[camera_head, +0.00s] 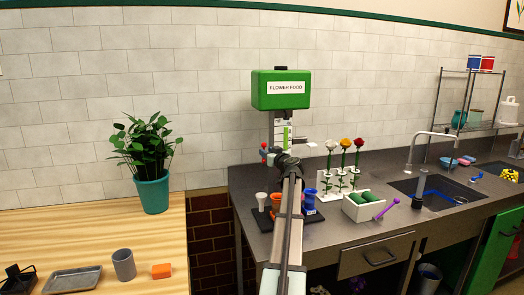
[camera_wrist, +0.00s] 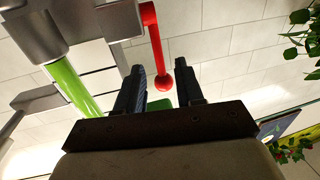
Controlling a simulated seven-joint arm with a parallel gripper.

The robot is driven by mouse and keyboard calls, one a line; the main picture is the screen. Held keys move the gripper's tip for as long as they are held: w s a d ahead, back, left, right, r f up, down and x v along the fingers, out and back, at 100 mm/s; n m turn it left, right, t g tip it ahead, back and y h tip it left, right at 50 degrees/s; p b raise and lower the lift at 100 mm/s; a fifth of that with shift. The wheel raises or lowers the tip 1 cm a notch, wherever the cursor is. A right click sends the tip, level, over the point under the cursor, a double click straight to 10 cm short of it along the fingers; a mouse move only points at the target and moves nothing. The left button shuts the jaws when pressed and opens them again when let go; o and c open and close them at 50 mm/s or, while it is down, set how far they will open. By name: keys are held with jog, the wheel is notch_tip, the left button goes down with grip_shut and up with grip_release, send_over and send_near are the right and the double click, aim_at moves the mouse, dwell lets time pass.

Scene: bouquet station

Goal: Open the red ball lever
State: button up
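The red ball lever (camera_wrist: 166,82) shows in the wrist view as a red rod ending in a round ball. The ball appears in the gap between the two dark fingers of my gripper (camera_wrist: 160,68), with a visible gap to each finger. I cannot tell its exact depth relative to the fingertips. My gripper is open and empty. In the head view, red knobs (camera_head: 264,148) show at the left side of the flower food dispenser (camera_head: 281,89), a green box over a tube. My arm hides the dispenser's lower part and most of my gripper there.
A dark tray with white, orange and blue cups (camera_head: 309,197) stands below the dispenser. A rack of roses (camera_head: 340,185) and a white box with green items (camera_head: 362,207) are to its right. A potted plant (camera_head: 152,192) stands left on the wooden table. A tiled wall is behind.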

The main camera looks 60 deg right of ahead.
jog(key=shift+x, duration=2.7)
jog(key=shift+c, duration=0.3)
grip_shut()
